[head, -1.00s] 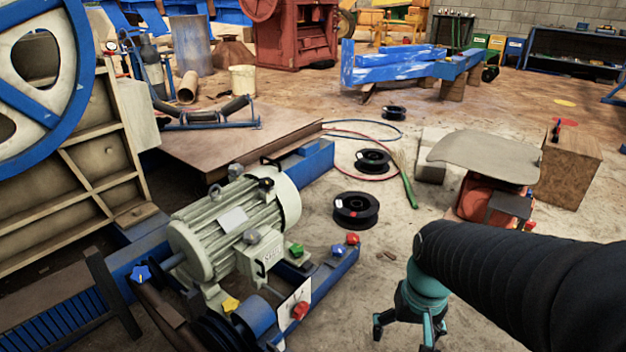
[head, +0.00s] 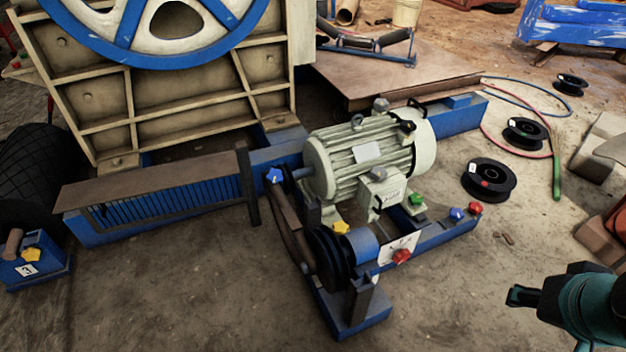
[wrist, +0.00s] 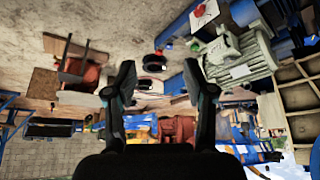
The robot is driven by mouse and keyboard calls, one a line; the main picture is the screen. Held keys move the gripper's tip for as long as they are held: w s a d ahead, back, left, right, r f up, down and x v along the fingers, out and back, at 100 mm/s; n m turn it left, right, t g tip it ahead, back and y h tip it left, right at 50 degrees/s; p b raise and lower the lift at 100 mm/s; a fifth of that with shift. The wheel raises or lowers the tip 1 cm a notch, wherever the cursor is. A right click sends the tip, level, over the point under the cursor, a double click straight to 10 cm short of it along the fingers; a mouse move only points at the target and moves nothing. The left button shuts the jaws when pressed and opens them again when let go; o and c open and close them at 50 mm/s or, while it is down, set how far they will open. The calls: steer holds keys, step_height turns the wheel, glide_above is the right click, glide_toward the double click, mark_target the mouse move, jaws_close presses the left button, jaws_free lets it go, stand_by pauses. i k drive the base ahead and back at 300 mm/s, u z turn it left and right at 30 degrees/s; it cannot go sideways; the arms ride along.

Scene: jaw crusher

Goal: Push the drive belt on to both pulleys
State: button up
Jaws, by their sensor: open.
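A dark brown band that looks like the drive belt (head: 287,222) runs from near the motor's shaft end down towards a black grooved pulley (head: 327,262) at the front. The second pulley is hard to make out behind the band near the shaft, and I cannot tell how the belt sits in the grooves. The pale grey-green motor (head: 370,158) stands behind, on a blue frame. My gripper (head: 550,322) is at the lower right, well apart from belt and pulleys. In the wrist view my gripper (wrist: 158,80) is open and empty, with the motor (wrist: 238,58) at upper right.
Coloured knobs, including a red one (head: 402,257) and a yellow one (head: 341,227), stick out around the motor frame. Black cable spools (head: 488,180) lie to the right. A blue spoked flywheel (head: 165,30) stands behind left. Bare floor lies between my gripper and the frame.

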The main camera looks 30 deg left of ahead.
mark_target(290, 216)
steer(key=u, duration=1.65)
steer(key=k, duration=0.45)
steer(key=z, duration=0.55)
steer(key=i, duration=0.9)
steer(key=u, duration=0.65)
